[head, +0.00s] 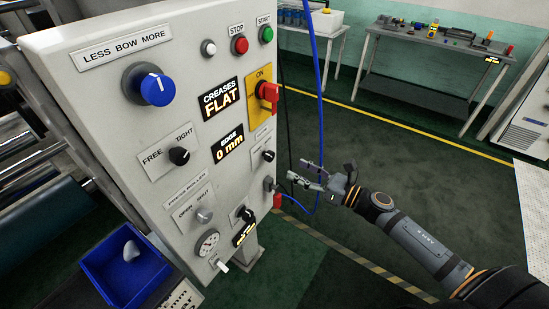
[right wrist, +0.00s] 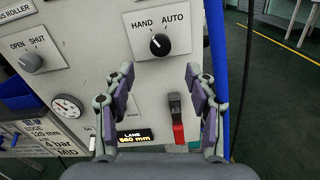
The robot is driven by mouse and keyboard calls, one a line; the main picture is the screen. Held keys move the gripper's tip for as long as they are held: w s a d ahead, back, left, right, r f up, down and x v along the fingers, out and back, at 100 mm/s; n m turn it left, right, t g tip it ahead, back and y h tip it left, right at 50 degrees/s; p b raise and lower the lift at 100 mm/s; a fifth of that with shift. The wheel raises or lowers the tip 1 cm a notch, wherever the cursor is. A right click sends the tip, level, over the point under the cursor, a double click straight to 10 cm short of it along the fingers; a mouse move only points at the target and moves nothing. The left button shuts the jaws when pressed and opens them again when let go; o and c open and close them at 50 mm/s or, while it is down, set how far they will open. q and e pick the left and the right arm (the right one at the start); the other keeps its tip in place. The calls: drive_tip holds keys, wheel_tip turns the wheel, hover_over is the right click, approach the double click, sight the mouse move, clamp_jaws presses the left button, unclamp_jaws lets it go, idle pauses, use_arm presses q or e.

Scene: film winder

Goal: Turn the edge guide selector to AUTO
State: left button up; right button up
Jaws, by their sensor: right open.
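The edge guide selector, a black knob (right wrist: 160,45) under the words HAND and AUTO, is on the grey panel (right wrist: 150,85). Its white mark points up and left, towards HAND. My left gripper is not in view.
A red-handled lever (right wrist: 177,120) sits below right of the selector, between the fingers in the picture. A blue hose (head: 318,100) hangs beside the panel. The OPEN/SHUT knob (right wrist: 30,61) and a gauge (right wrist: 67,106) are to the left.

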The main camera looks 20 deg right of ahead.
sight(272, 157)
drive_tip(key=p+x, duration=0.3)
drive_tip(key=x, duration=0.5)
drive_tip(key=shift+w+a+r, duration=0.15)
drive_tip(key=shift+w+a, duration=0.1)
drive_tip(key=shift+w, duration=0.1)
drive_tip(key=shift+w+a, duration=0.25)
drive_tip(key=c, duration=1.2)
drive_tip(key=shift+o, duration=0.2)
